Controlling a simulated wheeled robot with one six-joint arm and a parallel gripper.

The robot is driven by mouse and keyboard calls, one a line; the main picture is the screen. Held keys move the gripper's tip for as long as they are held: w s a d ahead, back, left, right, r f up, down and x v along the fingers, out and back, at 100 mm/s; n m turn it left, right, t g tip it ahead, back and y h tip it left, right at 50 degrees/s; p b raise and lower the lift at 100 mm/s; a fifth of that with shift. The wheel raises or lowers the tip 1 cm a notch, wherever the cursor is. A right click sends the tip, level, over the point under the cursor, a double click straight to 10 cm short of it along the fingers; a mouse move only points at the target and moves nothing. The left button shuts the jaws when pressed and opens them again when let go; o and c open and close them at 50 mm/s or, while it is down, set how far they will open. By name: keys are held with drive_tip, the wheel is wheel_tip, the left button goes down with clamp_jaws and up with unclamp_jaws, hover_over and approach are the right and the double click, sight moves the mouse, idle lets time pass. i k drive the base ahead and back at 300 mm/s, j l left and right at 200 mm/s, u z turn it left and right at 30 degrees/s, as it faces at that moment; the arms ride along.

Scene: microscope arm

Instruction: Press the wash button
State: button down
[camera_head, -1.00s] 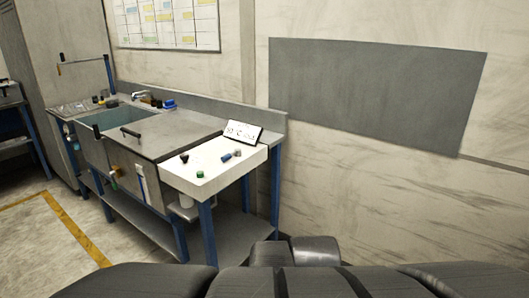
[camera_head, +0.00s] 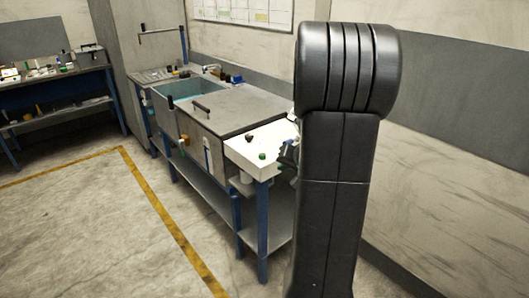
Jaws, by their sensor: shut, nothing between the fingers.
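The white control panel (camera_head: 245,150) is at the right end of the steel sink bench. A green button (camera_head: 262,156) and a black knob (camera_head: 249,138) show on its top. No label can be read, so I cannot tell which control is the wash button. My arm stands upright in front and covers the panel's right part, including its display and other controls. A dark piece of my gripper (camera_head: 288,155) shows at the arm's left edge, over or in front of the panel, right of the green button. The gripper is shut and empty; its fingertips are mostly hidden.
The sink (camera_head: 185,90) with blue water and a handled steel lid (camera_head: 225,105) lie left of the panel. Another workbench (camera_head: 55,80) with small items stands at the far left. The floor (camera_head: 90,225) in front is clear, with a yellow line.

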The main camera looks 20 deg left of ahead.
sight(262, 156)
drive_tip(key=j+z, duration=0.1)
drive_tip(key=z, duration=0.45)
drive_tip(key=j+z, duration=0.35)
drive_tip(key=j, duration=0.3)
drive_tip(key=j+z, duration=0.35)
drive_tip(key=j, duration=0.3)
drive_tip(key=k+j+z, duration=0.15)
drive_tip(key=j+z, duration=0.2)
drive_tip(key=j, duration=0.25)
drive_tip(key=k+j, duration=0.1)
drive_tip(key=j, duration=0.25)
drive_tip(key=k+j, duration=0.1)
drive_tip(key=j, duration=0.25)
drive_tip(key=k+j, duration=0.1)
drive_tip(key=j, duration=0.2)
drive_tip(key=k+j, duration=0.1)
drive_tip(key=j, duration=0.25)
